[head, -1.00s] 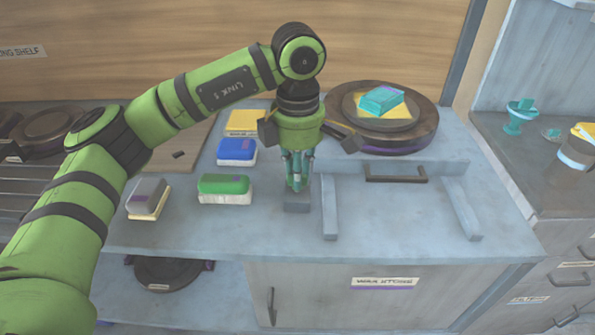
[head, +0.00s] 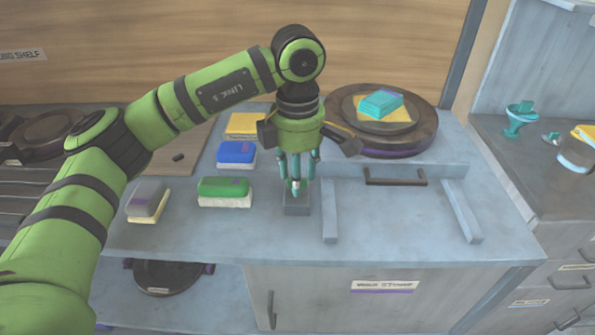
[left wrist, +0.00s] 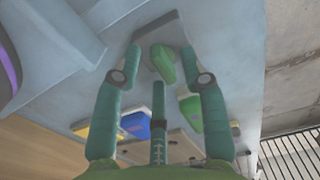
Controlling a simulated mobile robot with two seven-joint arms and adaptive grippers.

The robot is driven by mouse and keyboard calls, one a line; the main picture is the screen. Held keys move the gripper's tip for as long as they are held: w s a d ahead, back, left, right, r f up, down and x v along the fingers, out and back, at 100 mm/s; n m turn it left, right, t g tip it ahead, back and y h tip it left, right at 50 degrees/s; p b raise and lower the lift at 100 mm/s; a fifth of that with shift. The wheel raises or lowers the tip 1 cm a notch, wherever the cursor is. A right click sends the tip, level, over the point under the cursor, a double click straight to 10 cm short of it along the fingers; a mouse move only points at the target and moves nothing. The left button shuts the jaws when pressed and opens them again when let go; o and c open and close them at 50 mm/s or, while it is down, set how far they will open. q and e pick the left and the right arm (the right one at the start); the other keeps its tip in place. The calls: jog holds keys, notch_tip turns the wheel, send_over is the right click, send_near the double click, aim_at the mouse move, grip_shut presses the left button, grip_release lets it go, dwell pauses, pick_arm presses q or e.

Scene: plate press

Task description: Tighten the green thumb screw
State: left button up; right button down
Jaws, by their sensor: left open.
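The green thumb screw (left wrist: 163,64) shows in the left wrist view, with its flat head between my spread fingers. It stands at a small grey block (head: 297,208) near the front of the bench. In the head view my fingers mostly hide the screw. My left gripper (head: 296,184) points straight down over the block. Its fingers are open around the screw head, with gaps visible on both sides in the left wrist view. I cannot tell how far the screw is turned in. My right gripper is not in view.
Green (head: 224,192), blue (head: 236,154), yellow (head: 242,123) and grey (head: 147,201) blocks lie left of the gripper. A grey raised bar (head: 330,211) stands close on its right. A round turntable (head: 422,130) is behind right. The bench front is clear.

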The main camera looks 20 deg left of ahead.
pick_arm(q)
notch_tip(320, 180, up, 12)
dwell(0.4)
dwell(0.6)
